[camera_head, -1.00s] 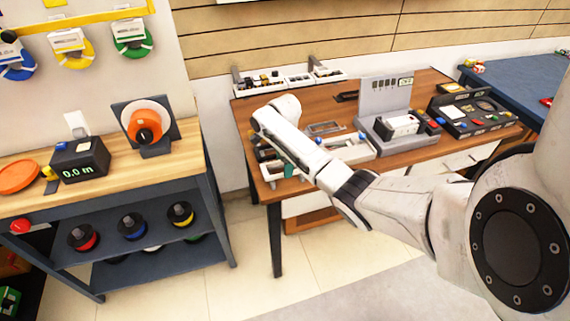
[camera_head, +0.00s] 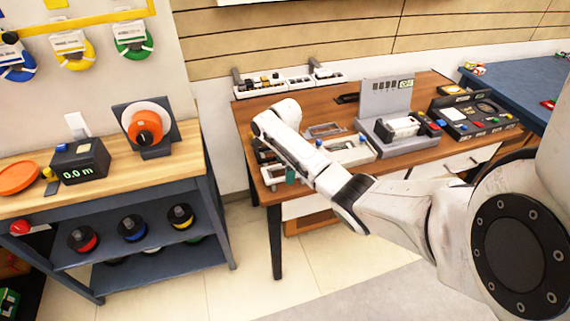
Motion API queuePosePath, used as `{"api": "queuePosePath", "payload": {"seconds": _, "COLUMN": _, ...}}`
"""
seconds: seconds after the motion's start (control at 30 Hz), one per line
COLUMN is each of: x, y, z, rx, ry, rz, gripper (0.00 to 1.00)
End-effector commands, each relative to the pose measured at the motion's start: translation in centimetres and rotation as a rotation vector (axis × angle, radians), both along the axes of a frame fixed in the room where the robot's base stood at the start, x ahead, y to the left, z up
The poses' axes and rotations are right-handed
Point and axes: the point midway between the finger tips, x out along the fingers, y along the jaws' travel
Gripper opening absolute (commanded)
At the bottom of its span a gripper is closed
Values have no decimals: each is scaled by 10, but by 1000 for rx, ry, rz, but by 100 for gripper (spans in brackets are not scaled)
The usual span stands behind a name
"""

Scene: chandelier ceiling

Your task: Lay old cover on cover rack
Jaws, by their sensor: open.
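My white arm reaches from the right over the wooden workbench (camera_head: 430,85). Its far end bends down at the bench's left side, and my gripper is hidden behind the forearm. I cannot single out the old cover or the cover rack with certainty. A grey fixture (camera_head: 386,97) with an upright back plate stands on the bench, with a white block (camera_head: 404,128) in its base. A flat dark-rimmed frame (camera_head: 325,130) lies left of it. A small dark green piece (camera_head: 291,175) shows just below my forearm; I cannot tell whether anything holds it.
A white tray (camera_head: 352,155) of small parts lies beside my forearm. A black control panel (camera_head: 475,114) stands at the bench's right. White bins (camera_head: 265,84) line the back edge. A shelf unit (camera_head: 165,168) with spools stands left, with a floor gap between.

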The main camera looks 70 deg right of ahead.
Motion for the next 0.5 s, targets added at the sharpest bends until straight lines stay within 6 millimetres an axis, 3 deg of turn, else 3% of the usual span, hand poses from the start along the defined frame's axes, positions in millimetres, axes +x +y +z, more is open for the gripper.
{"api": "queuePosePath", "payload": {"seconds": 0.23, "x": 2, "y": -1, "z": 24, "rx": -3, "ry": -4, "rz": 1, "gripper": 99}}
{"api": "queuePosePath", "payload": {"seconds": 0.5, "x": 2, "y": 0, "z": 81, "rx": -3, "ry": -5, "rz": 2, "gripper": 99}}
